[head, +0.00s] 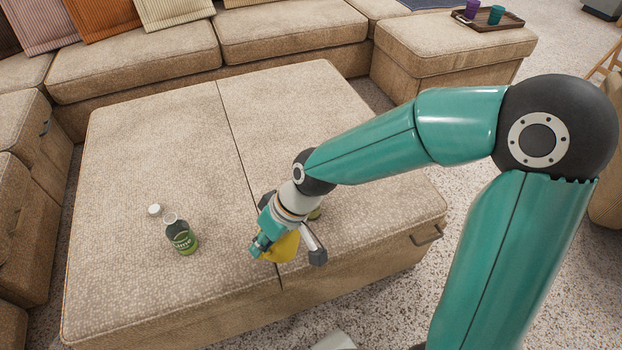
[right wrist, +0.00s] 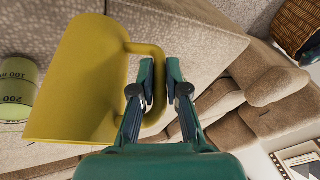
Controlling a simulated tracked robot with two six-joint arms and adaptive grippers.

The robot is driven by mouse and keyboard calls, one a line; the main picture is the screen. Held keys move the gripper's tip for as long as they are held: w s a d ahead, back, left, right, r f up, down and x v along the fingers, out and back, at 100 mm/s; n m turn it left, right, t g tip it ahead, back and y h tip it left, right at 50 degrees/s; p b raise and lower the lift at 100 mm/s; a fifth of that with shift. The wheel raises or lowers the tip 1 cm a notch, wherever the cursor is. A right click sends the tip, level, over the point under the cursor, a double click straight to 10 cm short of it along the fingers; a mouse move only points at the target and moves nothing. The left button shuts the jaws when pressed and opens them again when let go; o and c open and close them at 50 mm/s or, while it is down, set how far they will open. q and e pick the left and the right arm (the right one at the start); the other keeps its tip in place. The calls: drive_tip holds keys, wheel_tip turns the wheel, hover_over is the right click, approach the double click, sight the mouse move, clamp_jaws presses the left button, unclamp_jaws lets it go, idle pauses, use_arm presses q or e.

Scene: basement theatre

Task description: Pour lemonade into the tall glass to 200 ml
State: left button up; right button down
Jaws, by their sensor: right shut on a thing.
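My right gripper (head: 262,243) is low over the front of the big beige ottoman (head: 160,120). In the right wrist view the right gripper (right wrist: 160,72) is shut on the handle of a yellow jug (right wrist: 82,85). The jug also shows in the head view (head: 283,247), partly behind the gripper. The glass (right wrist: 17,88), with a 100 ml and a 200 mark, is cut off at the left edge of the wrist view. It looks green; I cannot tell its fill level. A bit of green (head: 315,214) shows behind my wrist in the head view. My left gripper is not in view.
A green-labelled bottle marked lime (head: 181,238) stands on the ottoman to the left, with a white cap (head: 154,210) beside it. The ottoman's back and middle are clear. Sofas surround it, and a tray (head: 478,21) with cups sits at the far right.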

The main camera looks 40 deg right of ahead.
drive_tip(key=shift+s+a+f+h, duration=0.15)
drive_tip(key=shift+a+f+h, duration=0.2)
drive_tip(key=shift+f+h, duration=0.1)
drive_tip(key=shift+s+a+f+t+p, duration=0.1)
drive_tip(key=shift+a+f+t+p, duration=0.2)
drive_tip(key=shift+f+p, duration=0.2)
drive_tip(key=shift+s+a+f+n+t+h+b, duration=0.2)
drive_tip(key=shift+f+h+b, duration=0.4)
drive_tip(key=shift+b, duration=1.45)
drive_tip(key=shift+a+f+n+t+h+b, duration=0.1)
drive_tip(key=shift+a+f+t+h+b, duration=0.4)
drive_tip(key=shift+b, duration=1.6)
drive_tip(key=shift+s+a+f+n+g+h+b, duration=0.1)
drive_tip(key=shift+f+h+b, duration=0.25)
drive_tip(key=shift+f+b, duration=1.1)
drive_tip(key=shift+d+r+b, duration=0.1)
drive_tip(key=shift+r+b, duration=0.4)
drive_tip(key=shift+r, duration=0.15)
